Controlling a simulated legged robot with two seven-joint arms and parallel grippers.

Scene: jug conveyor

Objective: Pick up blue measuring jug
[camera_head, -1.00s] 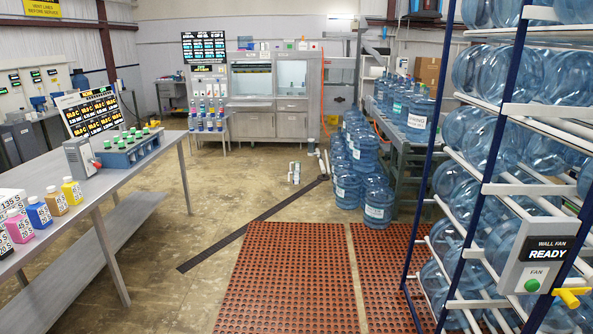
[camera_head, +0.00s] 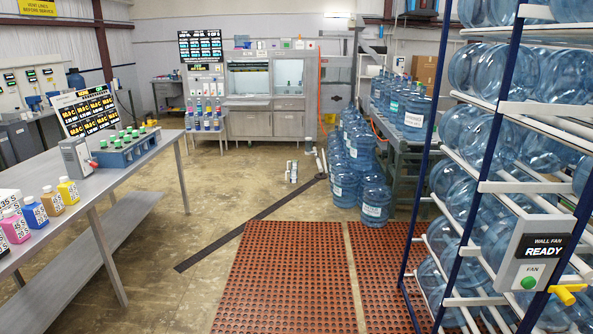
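A small blue jug (camera_head: 35,213) with a pale cap and a printed white label stands upright on the metal table (camera_head: 130,182) at the left. It is in a row with a yellow jug (camera_head: 69,191), a tan jug (camera_head: 52,202) and a pink jug (camera_head: 14,227). I cannot make out measuring marks on it. Neither of my grippers shows in the head view, and nothing is seen touching the blue jug.
A rack of bottles with green caps (camera_head: 128,150) and a display panel (camera_head: 87,112) stand farther along the table. A tall rack (camera_head: 487,187) of large water bottles fills the right. Red perforated mats (camera_head: 285,275) cover the front floor.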

